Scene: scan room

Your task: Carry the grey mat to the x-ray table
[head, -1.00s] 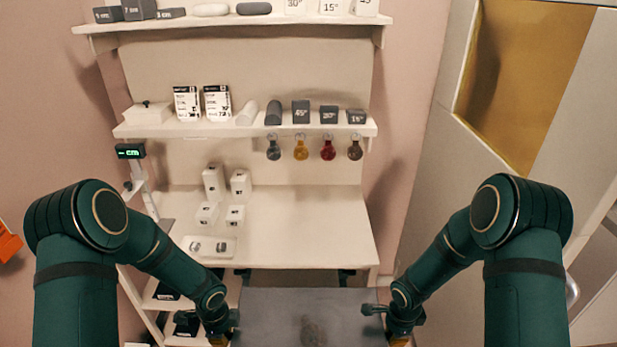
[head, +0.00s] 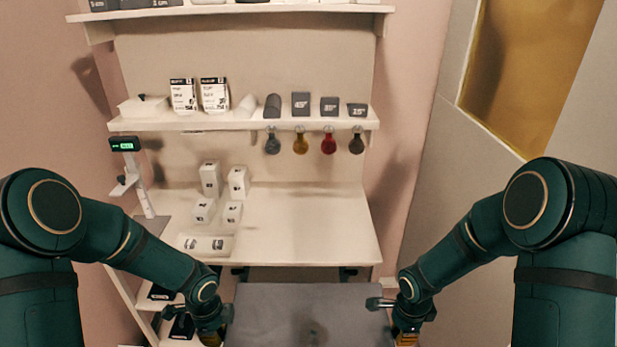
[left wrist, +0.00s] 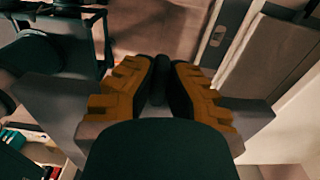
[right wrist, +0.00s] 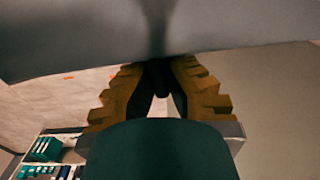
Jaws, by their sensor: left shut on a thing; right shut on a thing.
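The grey mat (head: 290,305) is at the bottom middle of the head view, its lower part cut off by the frame. It has a darker smudge near its middle. My left gripper (head: 212,338) is at its left edge and my right gripper (head: 405,338) at its right edge; both are shut on it. The mat also shows as a broad grey surface across the top of the right wrist view (right wrist: 75,45). In the left wrist view the fingers (left wrist: 160,78) are close together, and the grip itself is dark. I cannot identify the x-ray table in these frames.
A white desk (head: 310,225) with small white boxes (head: 210,180) stands beyond the mat. Above it a shelf (head: 220,123) carries dark blocks, with coloured tags (head: 301,143) hanging below. A green-lit display (head: 125,144) stands at left. A panelled wall (head: 470,160) is at right.

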